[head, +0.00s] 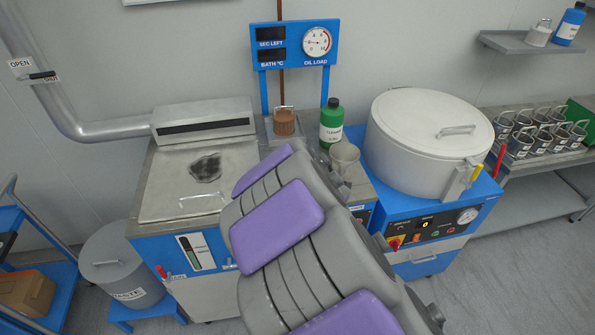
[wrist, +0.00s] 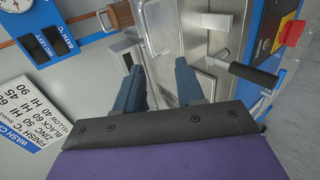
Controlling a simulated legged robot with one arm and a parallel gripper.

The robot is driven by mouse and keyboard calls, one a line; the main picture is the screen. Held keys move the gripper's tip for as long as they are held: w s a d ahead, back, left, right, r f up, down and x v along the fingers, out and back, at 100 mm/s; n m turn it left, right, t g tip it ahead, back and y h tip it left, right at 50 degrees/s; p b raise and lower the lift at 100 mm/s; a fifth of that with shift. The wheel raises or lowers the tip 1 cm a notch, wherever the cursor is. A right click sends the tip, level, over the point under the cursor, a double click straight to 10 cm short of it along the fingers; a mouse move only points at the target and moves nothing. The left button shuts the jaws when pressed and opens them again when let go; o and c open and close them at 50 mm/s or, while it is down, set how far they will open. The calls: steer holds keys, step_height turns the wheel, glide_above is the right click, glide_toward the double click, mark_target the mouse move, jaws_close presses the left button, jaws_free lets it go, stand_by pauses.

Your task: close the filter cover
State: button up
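My gripper (wrist: 160,75) shows in the wrist view with its two blue-grey fingers apart and nothing visible between them. In the head view my arm hides it. I cannot tell for sure which part is the filter cover. In the wrist view, a steel panel with a bar handle (wrist: 212,22) lies beyond the right finger, and a black-gripped lever (wrist: 252,76) sticks out to its right. A small pale-framed box with a dark opening (wrist: 127,52) is beyond the left finger. A brown cylinder with a wire handle (head: 284,122) stands in a steel recess behind my arm.
A steel bath lid (head: 160,190) with a dark patch is at left. A large round drum (head: 425,110) stands at right. A green bottle (head: 332,120) is near my arm. The gauge panel (head: 296,43) rises behind. A waste bin (head: 112,262) stands on the left.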

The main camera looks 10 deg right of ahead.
steer(key=b+v, duration=0.3)
steer(key=v, duration=0.5)
steer(key=shift+b, duration=0.4)
steer(key=shift+r, duration=0.1)
steer(key=s+d+f+m+g+h, duration=0.1)
steer(key=s+d+m+g+h, duration=0.1)
steer(key=s+d+m+g, duration=0.25)
steer(key=s+d+f+m+g+h, duration=0.1)
steer(key=s+d+m, duration=0.2)
steer(key=s+m, duration=0.4)
steer(key=s+a+m+g+y, duration=0.1)
steer(key=s+a+m+g, duration=0.2)
steer(key=s, duration=0.8)
steer(key=s+a+m+g+y, duration=0.2)
steer(key=s+a+m+g, duration=0.1)
steer(key=s, duration=0.9)
steer(key=shift+a+f+g, duration=0.35)
steer(key=shift+a+g, duration=0.05)
steer(key=shift+g, duration=0.35)
